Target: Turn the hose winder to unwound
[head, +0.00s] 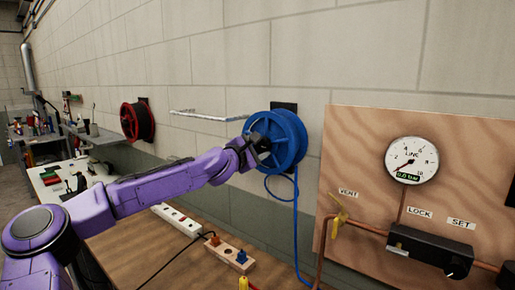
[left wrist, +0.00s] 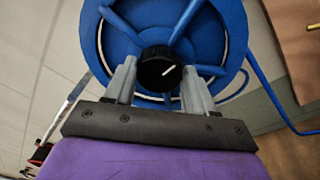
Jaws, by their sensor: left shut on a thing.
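The blue hose winder (head: 287,141) is a spoked reel on the block wall, with blue hose hanging below it. My left gripper (head: 258,143) is at the front of the reel. In the left wrist view its grey fingers (left wrist: 159,78) stand on either side of the knob and are shut on it. My right gripper is not in view.
A plywood panel (head: 350,130) with a gauge (head: 411,160), copper pipe and yellow vent valve (head: 339,210) stands right of the reel. A red reel (head: 138,121) hangs further left. A power strip (head: 177,220) and a wooden block with plugs (head: 229,250) lie on the bench below.

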